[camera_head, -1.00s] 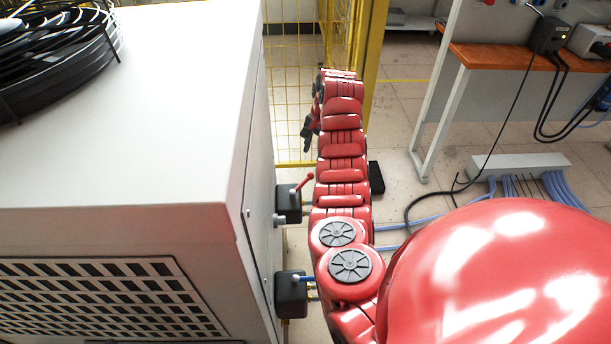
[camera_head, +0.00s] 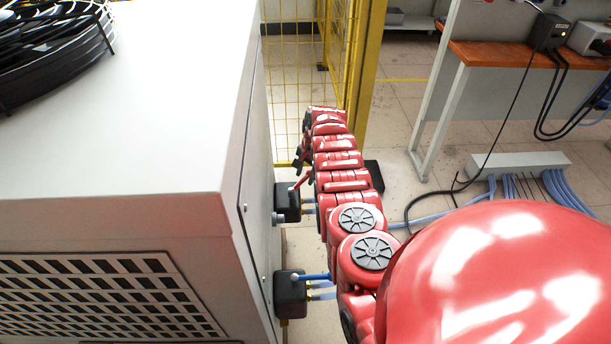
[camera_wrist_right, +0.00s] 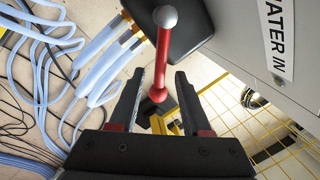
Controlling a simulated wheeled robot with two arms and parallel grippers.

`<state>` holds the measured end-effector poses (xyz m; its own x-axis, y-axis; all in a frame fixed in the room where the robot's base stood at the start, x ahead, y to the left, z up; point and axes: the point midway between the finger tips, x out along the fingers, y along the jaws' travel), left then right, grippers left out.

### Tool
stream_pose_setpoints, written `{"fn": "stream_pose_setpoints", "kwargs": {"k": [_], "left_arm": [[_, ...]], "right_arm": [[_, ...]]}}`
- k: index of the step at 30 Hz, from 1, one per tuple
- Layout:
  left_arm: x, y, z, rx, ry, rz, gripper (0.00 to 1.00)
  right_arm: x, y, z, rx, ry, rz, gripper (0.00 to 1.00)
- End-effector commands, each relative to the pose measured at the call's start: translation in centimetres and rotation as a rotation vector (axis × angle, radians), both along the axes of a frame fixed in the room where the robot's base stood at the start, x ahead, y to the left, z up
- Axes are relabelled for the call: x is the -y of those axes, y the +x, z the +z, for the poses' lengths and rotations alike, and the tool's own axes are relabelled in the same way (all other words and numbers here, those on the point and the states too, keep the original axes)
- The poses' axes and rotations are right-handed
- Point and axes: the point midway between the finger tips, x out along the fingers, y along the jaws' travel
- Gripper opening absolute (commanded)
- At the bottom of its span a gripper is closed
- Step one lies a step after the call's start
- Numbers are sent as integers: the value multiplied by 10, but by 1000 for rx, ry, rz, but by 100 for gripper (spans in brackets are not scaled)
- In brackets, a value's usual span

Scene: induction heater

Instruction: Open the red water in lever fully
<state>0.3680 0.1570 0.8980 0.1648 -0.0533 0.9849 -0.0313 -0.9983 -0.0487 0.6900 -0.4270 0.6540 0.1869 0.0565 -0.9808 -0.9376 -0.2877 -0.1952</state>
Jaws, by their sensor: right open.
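The red water in lever (camera_head: 302,181) sticks out from the upper black valve box (camera_head: 287,203) on the side of the grey cabinet. In the right wrist view the lever (camera_wrist_right: 163,55) has a grey ball at the box end and a red ball at its free end. My right gripper (camera_wrist_right: 160,74) is open, with a finger on each side of the lever's free end and gaps visible on both sides. In the head view the right gripper (camera_head: 299,159) is small, dark and partly hidden by my arm, just beyond the lever. My left gripper is not seen.
A "WATER IN" label (camera_wrist_right: 277,42) is on the cabinet (camera_head: 130,150). Below is a second valve box (camera_head: 290,294) with a blue lever (camera_head: 314,277). Pale blue hoses (camera_wrist_right: 100,75) lie beside the valve. A yellow mesh fence (camera_head: 300,70) stands behind.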

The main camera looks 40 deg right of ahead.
Motion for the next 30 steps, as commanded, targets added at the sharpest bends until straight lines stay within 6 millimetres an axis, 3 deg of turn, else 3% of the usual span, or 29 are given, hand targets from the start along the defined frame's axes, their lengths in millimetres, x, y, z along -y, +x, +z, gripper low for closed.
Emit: {"fn": "stream_pose_setpoints", "kwargs": {"k": [4,12,30], "left_arm": [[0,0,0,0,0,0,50],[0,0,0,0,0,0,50],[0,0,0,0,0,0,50]], "right_arm": [[0,0,0,0,0,0,46],[0,0,0,0,1,0,0],[0,0,0,0,1,0,0]]}}
